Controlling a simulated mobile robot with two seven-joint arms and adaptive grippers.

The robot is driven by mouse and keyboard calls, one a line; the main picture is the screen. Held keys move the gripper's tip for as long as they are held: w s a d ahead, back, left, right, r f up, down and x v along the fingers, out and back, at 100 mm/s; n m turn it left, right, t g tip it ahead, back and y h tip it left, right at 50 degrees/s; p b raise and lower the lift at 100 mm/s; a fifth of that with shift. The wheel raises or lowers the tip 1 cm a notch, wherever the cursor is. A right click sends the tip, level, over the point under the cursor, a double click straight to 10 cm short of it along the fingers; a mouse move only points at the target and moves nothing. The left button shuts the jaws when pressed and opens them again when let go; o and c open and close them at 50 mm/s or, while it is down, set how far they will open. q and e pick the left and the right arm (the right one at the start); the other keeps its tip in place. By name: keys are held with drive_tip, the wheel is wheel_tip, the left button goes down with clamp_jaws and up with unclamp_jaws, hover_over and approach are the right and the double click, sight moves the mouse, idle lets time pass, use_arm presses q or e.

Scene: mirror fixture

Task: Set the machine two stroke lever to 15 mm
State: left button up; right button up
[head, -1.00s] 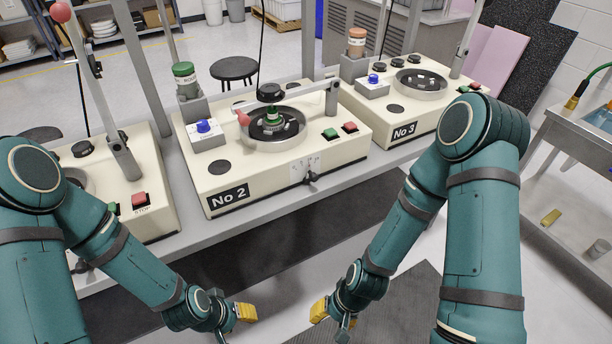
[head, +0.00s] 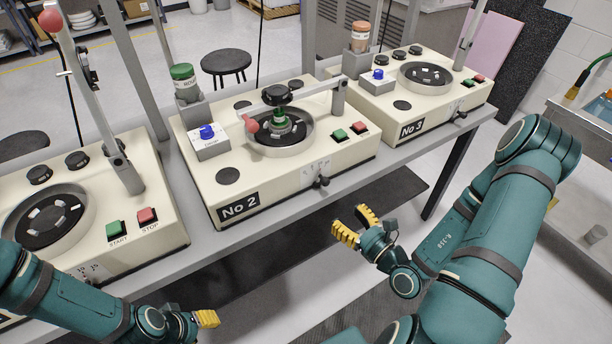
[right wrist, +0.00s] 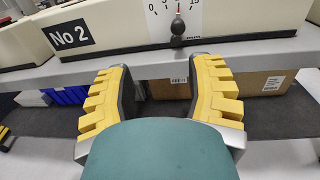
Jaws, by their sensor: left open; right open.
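Machine No 2 (head: 207,188) stands in the middle of the bench in the head view. Its stroke lever (head: 321,181) is a small dark knob on the front face, below a white scale (head: 315,168). In the right wrist view the lever (right wrist: 178,25) points up near the middle of the scale (right wrist: 158,12), between the 0 and 15 marks. My right gripper (head: 356,225) is open and empty, in front of and below the lever, apart from it. Its yellow fingers (right wrist: 162,95) frame the bench edge. My left gripper (head: 207,318) is low at the front left, away from the machine.
Machine No 3 (head: 440,118) stands to the right and another machine (head: 120,262) to the left, each with its own controls. The bench's front edge (head: 300,208) runs below the levers. Boxes (right wrist: 265,83) sit under the bench. Floor in front is clear.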

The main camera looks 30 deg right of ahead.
sight(327, 185)
drive_tip(key=shift+m+h, duration=0.4)
drive_tip(key=shift+h, duration=0.3)
drive_tip(key=w, duration=0.4)
drive_tip(key=w+b, duration=0.1)
drive_tip(key=w, duration=0.8)
drive_tip(key=shift+w+d+b, duration=0.3)
drive_tip(key=shift+w+b, duration=0.05)
drive_tip(key=shift+w, duration=0.05)
drive_tip(key=shift+c, duration=0.3)
clamp_jaws()
